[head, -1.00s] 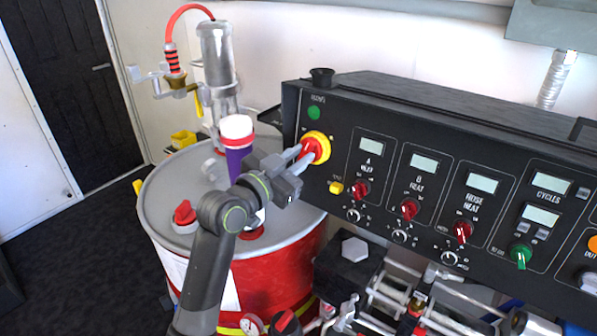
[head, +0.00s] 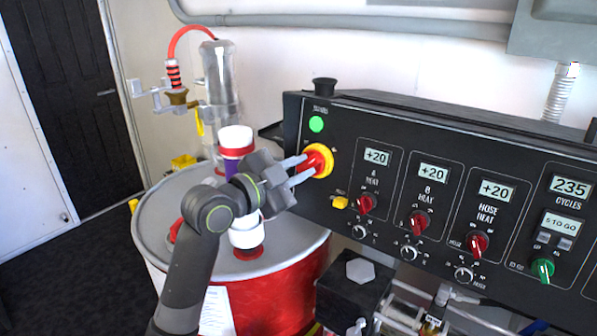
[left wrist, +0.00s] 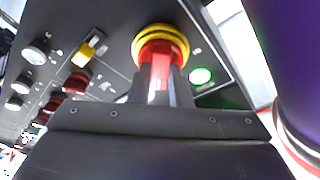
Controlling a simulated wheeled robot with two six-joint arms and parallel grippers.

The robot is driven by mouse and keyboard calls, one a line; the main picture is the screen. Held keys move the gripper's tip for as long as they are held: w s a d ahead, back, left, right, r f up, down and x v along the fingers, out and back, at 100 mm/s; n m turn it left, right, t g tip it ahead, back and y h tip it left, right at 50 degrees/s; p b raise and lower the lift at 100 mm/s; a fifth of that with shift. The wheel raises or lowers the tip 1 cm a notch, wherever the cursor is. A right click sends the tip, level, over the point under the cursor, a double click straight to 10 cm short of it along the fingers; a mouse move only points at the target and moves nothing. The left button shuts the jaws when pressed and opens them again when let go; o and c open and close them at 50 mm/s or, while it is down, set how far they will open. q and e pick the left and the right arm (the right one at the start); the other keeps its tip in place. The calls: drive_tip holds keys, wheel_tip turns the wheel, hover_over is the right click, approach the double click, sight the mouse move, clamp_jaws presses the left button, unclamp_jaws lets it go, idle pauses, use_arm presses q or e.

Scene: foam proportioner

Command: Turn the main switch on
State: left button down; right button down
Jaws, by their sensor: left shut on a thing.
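The main switch (head: 318,160) is a red knob on a yellow ring at the upper left of the black control panel. My left gripper (head: 308,168) is shut on the red knob, its two grey fingers on either side of it. In the left wrist view the switch (left wrist: 160,45) shows at the top centre, with the fingers against the red knob. A green lamp (head: 316,124) above the switch glows brightly. The panel displays are lit: three read +20 (head: 376,157) and the cycles display (head: 571,187) reads 235. My right gripper is not in view.
A red drum (head: 270,295) with a grey lid stands below my left arm. A purple and white cylinder (head: 236,140) stands close behind the gripper. A clear pump cylinder (head: 220,75) stands behind.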

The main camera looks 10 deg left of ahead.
use_arm(q)
drive_tip(key=c, duration=1.3)
unclamp_jaws()
drive_tip(key=shift+c, duration=0.2)
drive_tip(key=shift+s+a, duration=0.1)
drive_tip(key=b+v, duration=0.1)
drive_tip(key=v, duration=1.6)
drive_tip(key=shift+s, duration=0.15)
